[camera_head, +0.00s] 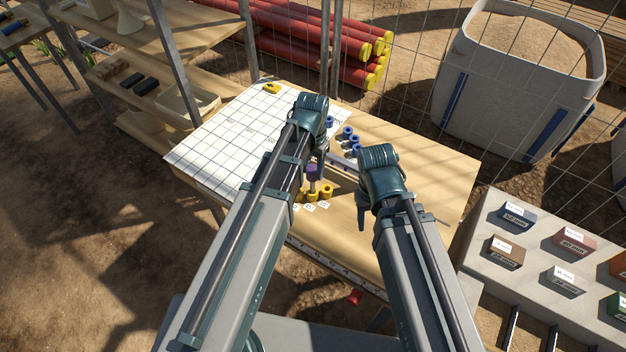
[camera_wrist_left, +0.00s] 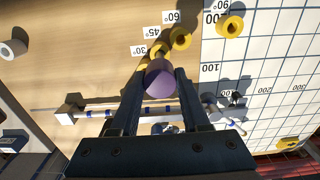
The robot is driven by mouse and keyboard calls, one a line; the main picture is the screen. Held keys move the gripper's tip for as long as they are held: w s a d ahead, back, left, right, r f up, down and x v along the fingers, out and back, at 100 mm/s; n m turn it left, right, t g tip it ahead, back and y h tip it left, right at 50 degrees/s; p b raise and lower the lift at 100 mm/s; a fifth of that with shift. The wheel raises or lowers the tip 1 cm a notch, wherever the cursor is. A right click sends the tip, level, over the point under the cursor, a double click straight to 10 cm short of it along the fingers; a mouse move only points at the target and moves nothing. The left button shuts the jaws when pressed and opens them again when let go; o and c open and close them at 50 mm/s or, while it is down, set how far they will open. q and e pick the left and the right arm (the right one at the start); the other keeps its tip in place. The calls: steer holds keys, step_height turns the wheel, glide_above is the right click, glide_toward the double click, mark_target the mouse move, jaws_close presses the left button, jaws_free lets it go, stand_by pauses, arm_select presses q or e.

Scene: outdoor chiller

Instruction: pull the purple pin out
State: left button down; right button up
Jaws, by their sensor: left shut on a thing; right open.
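The purple pin (camera_head: 312,170) stands above the row of yellow collars (camera_head: 327,190) on the board, with a paler shaft below its head. My left gripper (camera_wrist_left: 160,82) is shut on the purple pin (camera_wrist_left: 160,84), with one finger on each side in the left wrist view. In the head view the left wrist partly hides this grip. I cannot tell how deep the shaft sits in a collar. My right gripper (camera_head: 362,217) is open and empty, pointing down over the wooden table to the right of the pin.
Yellow collars (camera_wrist_left: 181,39) sit by angle labels next to a white grid sheet (camera_head: 215,140). Blue rings (camera_head: 347,133) and a rod fixture (camera_wrist_left: 90,113) are close by. The wooden table (camera_head: 430,165) is clear at right. A block display (camera_head: 486,223) stands beyond it.

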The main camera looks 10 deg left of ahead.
arm_select(q)
step_height(320, 180, up, 5)
steer(key=p, duration=0.5)
steer(key=shift+r, duration=0.2)
steer(key=c, duration=1)
jaws_free()
jaws_close()
